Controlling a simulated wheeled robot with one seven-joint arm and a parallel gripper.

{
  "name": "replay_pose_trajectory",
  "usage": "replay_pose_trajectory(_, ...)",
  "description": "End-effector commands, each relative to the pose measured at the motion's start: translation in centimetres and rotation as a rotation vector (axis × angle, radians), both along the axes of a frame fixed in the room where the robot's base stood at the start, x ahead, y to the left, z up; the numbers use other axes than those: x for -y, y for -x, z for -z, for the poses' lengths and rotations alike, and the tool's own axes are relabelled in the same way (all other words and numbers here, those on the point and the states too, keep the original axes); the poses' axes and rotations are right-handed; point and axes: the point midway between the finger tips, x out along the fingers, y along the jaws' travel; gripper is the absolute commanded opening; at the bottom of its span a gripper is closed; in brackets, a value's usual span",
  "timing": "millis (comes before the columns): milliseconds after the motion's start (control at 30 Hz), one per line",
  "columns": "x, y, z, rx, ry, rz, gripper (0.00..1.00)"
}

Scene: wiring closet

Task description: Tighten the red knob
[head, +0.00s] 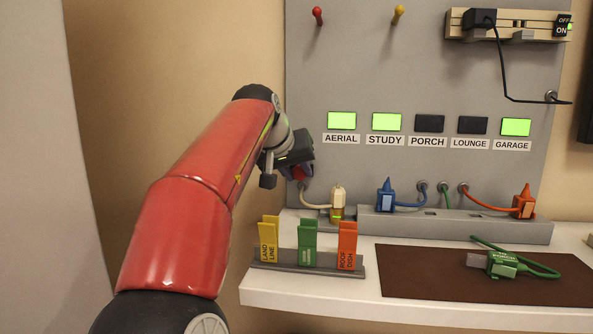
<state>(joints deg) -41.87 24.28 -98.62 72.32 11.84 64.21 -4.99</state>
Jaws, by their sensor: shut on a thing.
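My gripper (293,163) reaches the grey panel at its lower left and is shut on a red knob (300,173). Only a small part of the knob shows; my gripper and arm hide the rest. Whether the knob sits flush against the panel cannot be told. A cream cable leaves the panel just below it and runs to a cream plug (338,197) standing upright on the shelf unit.
A red-tipped peg (317,13) and a yellow-tipped peg (398,12) stick out above. Blue (385,196) and orange (524,204) plugs stand on a grey strip (455,226). Tags (307,243) stand in front on the white shelf (340,290). A green plug (500,264) lies on a brown mat (430,285).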

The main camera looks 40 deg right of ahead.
Motion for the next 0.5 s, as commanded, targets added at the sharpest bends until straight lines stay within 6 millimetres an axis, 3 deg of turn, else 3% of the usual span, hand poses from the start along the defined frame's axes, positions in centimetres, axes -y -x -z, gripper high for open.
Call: replay_pose_trajectory(500,0.26,0.32,0.18,0.166,-0.142,-0.002,0.06)
